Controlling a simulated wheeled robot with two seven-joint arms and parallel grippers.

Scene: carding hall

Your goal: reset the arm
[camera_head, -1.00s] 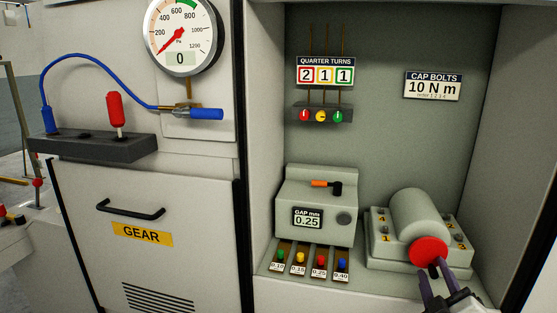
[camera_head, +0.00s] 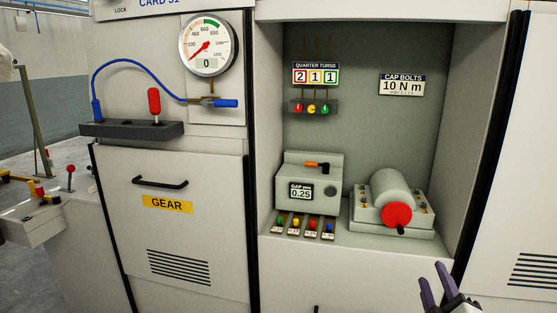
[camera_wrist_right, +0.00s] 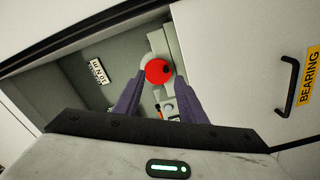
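My right gripper (camera_head: 437,288) is at the lower right of the head view, in front of the cabinet and below the recess. Its two purple-grey fingers stand apart with nothing between them. The right wrist view also shows the two fingers (camera_wrist_right: 155,98) spread, with the recess beyond. The grey cylinder unit (camera_head: 388,188) with a red round end (camera_head: 397,215) and a small black knob stands on the recess shelf, clear of the gripper. The red end also shows in the right wrist view (camera_wrist_right: 158,71). My left gripper is not in view.
The recess shelf also holds a gap gauge box (camera_head: 311,180) reading 0.25 and several coloured-knob pieces (camera_head: 304,228) in front. A GEAR door (camera_head: 175,235) and a pressure gauge (camera_head: 207,44) are at left. The right wrist view shows a BEARING door handle (camera_wrist_right: 292,84).

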